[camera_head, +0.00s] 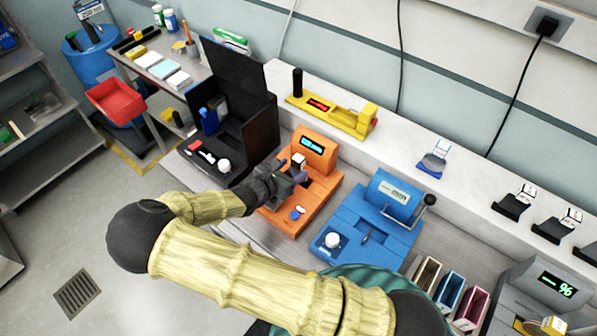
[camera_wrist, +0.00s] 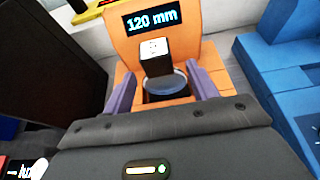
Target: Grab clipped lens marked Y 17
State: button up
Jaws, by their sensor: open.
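A clipped lens (camera_wrist: 165,84) sits in the orange device (camera_wrist: 205,88), whose display reads 120 mm. It has a round bluish lens below a dark clip (camera_wrist: 155,65) with a white marked top; I cannot read the mark. My gripper (camera_wrist: 163,76) is open, with one purple finger on each side of the lens. I cannot tell whether they touch it. In the head view my gripper (camera_head: 287,177) is over the orange device (camera_head: 318,150), and the clip's pale top (camera_head: 298,159) shows just beyond it. Another clipped lens (camera_head: 434,160) stands on the white ledge in a blue holder.
The blue device (camera_head: 380,215) stands right of the orange one. A black open case (camera_head: 262,128) stands close on the left. A yellow device (camera_head: 330,112) and several black holders (camera_head: 510,206) sit on the ledge. Coloured bins (camera_head: 448,288) are at the lower right.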

aim_at(295, 166)
jog(key=x, duration=0.1)
jog(key=p+x, duration=0.1)
jog(key=x, duration=0.1)
jog(key=shift+w+d+r+p, duration=0.2)
jog(key=shift+w+p, duration=0.1)
jog(key=shift+w+d+f, duration=0.15)
jog(key=shift+w+f, duration=0.1)
jog(key=shift+c, duration=0.2)
jog(key=c, duration=1)
